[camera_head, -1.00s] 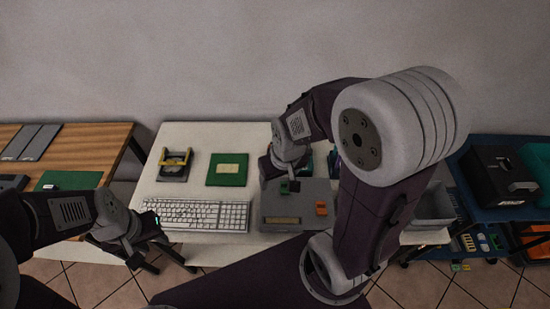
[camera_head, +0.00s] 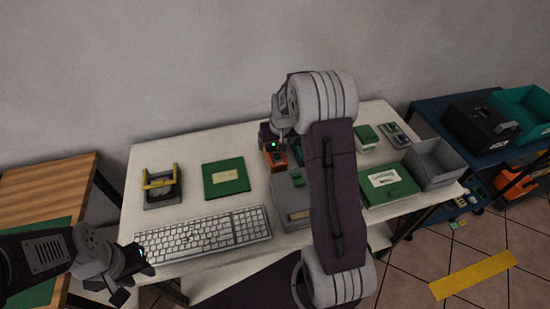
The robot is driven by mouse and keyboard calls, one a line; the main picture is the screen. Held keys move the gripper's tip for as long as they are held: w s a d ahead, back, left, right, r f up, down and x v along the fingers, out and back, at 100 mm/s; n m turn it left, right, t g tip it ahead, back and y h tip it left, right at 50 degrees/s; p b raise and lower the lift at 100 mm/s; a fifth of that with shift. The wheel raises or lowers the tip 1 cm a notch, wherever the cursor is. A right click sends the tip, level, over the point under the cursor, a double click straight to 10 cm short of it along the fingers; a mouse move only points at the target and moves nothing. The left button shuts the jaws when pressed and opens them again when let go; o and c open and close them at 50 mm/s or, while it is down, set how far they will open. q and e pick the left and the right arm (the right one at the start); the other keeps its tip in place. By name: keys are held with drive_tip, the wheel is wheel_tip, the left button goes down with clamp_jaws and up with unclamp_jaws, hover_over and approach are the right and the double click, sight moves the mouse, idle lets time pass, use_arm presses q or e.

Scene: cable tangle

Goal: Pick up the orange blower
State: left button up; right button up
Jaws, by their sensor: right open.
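An orange object (camera_head: 275,160), which looks like the blower, is partly visible on the white table at the back edge of the grey tray (camera_head: 289,188). My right gripper (camera_head: 281,147) is open, directly over and beside it. The gripper and wrist hide part of the object, and I cannot tell whether they touch. My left gripper (camera_head: 132,274) is low at the left, in front of the keyboard and away from the blower. Its jaw opening is unclear.
A white keyboard (camera_head: 205,235), green board (camera_head: 226,178) and yellow-handled holder (camera_head: 162,186) lie on the table's left. A green box (camera_head: 388,186) and grey bin (camera_head: 435,163) stand right. My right arm hides much of the tray.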

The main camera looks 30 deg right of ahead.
sight(273, 147)
drive_tip(key=f, duration=0.1)
drive_tip(key=w+f, duration=0.1)
drive_tip(key=f, duration=0.1)
drive_tip(key=shift+w+a, duration=0.3)
drive_tip(key=shift+w+d+f, duration=0.1)
drive_tip(key=shift+d+f, duration=0.2)
drive_tip(key=shift+f, duration=0.15)
drive_tip(key=x, duration=0.4)
drive_tip(key=shift+w+d+f, duration=0.15)
drive_tip(key=shift+d+f, duration=0.1)
drive_tip(key=shift+d, duration=0.1)
drive_tip(key=shift+r, duration=0.1)
drive_tip(key=c, duration=1.8)
wheel_tip(273, 147, up, 10)
drive_tip(key=shift+p, duration=0.3)
